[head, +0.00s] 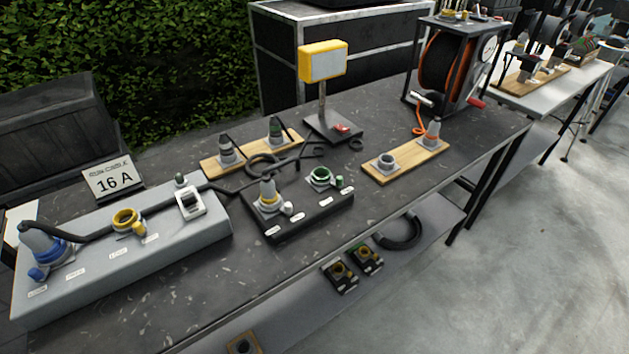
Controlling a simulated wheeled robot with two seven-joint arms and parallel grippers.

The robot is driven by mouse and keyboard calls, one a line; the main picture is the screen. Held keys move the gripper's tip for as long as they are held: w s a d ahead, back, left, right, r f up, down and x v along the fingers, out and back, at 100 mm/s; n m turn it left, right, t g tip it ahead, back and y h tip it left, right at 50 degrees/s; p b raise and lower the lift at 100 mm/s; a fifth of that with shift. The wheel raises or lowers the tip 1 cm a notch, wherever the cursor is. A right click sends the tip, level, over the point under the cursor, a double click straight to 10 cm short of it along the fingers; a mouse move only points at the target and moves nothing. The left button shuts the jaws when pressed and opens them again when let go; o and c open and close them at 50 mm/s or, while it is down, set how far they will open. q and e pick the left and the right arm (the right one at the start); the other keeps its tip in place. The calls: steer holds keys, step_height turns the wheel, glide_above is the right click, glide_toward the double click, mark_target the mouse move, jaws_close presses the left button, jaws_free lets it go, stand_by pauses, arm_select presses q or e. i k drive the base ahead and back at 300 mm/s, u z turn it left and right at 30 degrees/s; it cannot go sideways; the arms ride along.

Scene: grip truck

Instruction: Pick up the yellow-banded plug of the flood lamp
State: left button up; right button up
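The flood lamp (322,62) has a yellow housing on a pole and a dark foot on the table (190,290), at the back middle. A grey plug with a yellow band (268,193) stands upright in the left position of a dark socket block (300,215), in front of the lamp. Black cable runs close behind this plug; I cannot trace for sure which cable joins it to the lamp. Neither of my grippers is in view.
A grey box (190,245) at the left holds a blue plug (45,247) and a yellow-ringed socket (127,220). Wooden boards (405,165) with plugs or sockets flank the dark block. An orange cable reel (447,65) stands at the back right. Bare tabletop lies in front.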

mark_target(269, 191)
steer(key=u, duration=1.8)
steer(key=k, duration=1.25)
steer(key=z, duration=1.95)
steer(key=i, duration=0.5)
steer(key=z, duration=0.05)
